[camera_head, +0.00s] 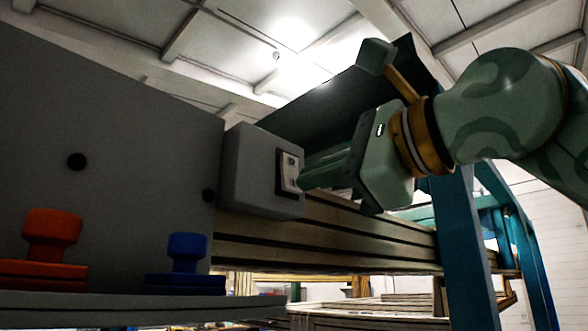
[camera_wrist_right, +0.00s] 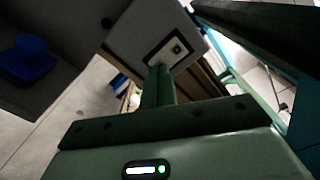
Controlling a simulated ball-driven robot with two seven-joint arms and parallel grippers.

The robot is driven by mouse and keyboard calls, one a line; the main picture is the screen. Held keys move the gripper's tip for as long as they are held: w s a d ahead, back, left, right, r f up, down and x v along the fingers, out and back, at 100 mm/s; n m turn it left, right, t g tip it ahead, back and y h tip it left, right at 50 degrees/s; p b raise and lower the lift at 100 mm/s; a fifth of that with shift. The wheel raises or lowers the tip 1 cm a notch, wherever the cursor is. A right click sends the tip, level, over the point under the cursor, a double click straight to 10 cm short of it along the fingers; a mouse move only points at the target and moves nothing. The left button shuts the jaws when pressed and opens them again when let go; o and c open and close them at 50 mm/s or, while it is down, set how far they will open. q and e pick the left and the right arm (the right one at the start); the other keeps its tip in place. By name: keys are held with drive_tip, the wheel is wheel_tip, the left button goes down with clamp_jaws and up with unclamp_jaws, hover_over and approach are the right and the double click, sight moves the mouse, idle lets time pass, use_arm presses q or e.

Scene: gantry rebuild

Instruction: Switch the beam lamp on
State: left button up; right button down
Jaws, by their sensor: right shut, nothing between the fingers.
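A grey switch box (camera_head: 248,172) is fixed at the end of a long ribbed beam (camera_head: 330,228). Its face carries a pale switch plate (camera_head: 290,164) with a dark border. In the right wrist view, the box (camera_wrist_right: 135,35) and the plate (camera_wrist_right: 179,47) lie just past my fingers. My right gripper (camera_head: 303,181) is shut and empty, its fingertips at the lower part of the plate. The fingers (camera_wrist_right: 158,70) cover part of the plate, so I cannot tell whether they touch it or how the switch is set. My left gripper is out of view.
A large grey panel (camera_head: 120,130) stands at left above a ledge (camera_head: 120,306) with a red knob-shaped piece (camera_head: 52,235) and a blue one (camera_head: 187,252). A dark green sloped panel (camera_head: 325,112) rises behind my gripper. Blue posts (camera_head: 465,250) stand at right.

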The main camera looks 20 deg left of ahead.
drive_tip(key=shift+w+a+p, duration=0.25)
drive_tip(key=shift+a+p, duration=0.1)
drive_tip(key=shift+a, duration=0.3)
idle(0.4)
drive_tip(key=b+v, duration=0.2)
drive_tip(key=v, duration=0.5)
idle(0.3)
idle(0.5)
